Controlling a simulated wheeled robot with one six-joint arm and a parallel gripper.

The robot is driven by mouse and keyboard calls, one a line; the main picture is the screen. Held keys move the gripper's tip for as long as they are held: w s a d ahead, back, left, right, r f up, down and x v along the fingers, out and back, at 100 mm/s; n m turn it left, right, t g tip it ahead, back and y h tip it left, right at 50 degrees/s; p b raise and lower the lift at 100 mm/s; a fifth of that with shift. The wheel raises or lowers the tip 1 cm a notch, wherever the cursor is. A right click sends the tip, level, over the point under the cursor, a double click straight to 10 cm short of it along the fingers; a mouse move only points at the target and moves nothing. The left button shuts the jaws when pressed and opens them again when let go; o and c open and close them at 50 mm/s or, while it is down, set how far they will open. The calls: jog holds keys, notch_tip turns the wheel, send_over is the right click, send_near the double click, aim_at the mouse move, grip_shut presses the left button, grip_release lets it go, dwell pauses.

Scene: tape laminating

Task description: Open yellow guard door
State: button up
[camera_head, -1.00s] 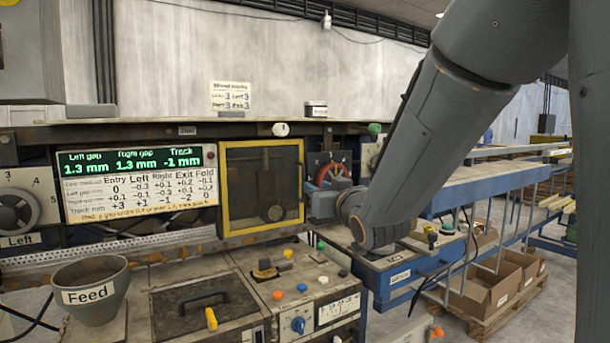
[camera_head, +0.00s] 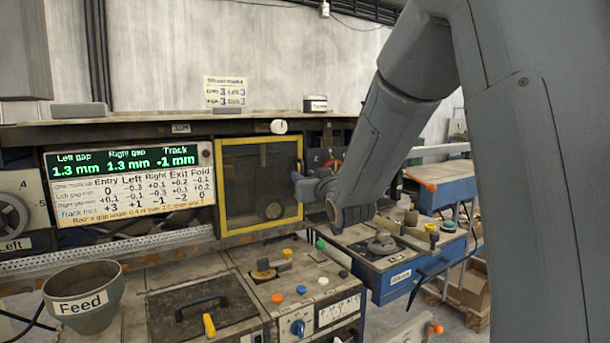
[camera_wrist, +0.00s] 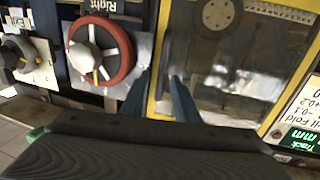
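The yellow guard door (camera_head: 243,182) is a yellow frame around a dark see-through panel, flat against the machine front in the head view. It looks closed. My gripper (camera_head: 298,184) is at the door's right edge, at about mid-height. In the wrist view, the door panel (camera_wrist: 250,65) fills the upper right. The two blue fingers of my gripper (camera_wrist: 161,82) are spread with a gap between them, one on each side of the yellow edge bar. A narrow grey upright piece shows near the tips. I cannot tell whether they touch it.
A red-rimmed handwheel (camera_wrist: 100,50) sits close beside the door edge. The display board (camera_head: 130,185) is left of the door. A control panel with knobs (camera_head: 300,300) and a Feed cup (camera_head: 84,297) stand below. A blue-sided bench (camera_head: 395,275) is at right.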

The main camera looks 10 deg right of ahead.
jog(key=shift+w, duration=0.15)
jog(key=shift+c, duration=0.5)
grip_shut()
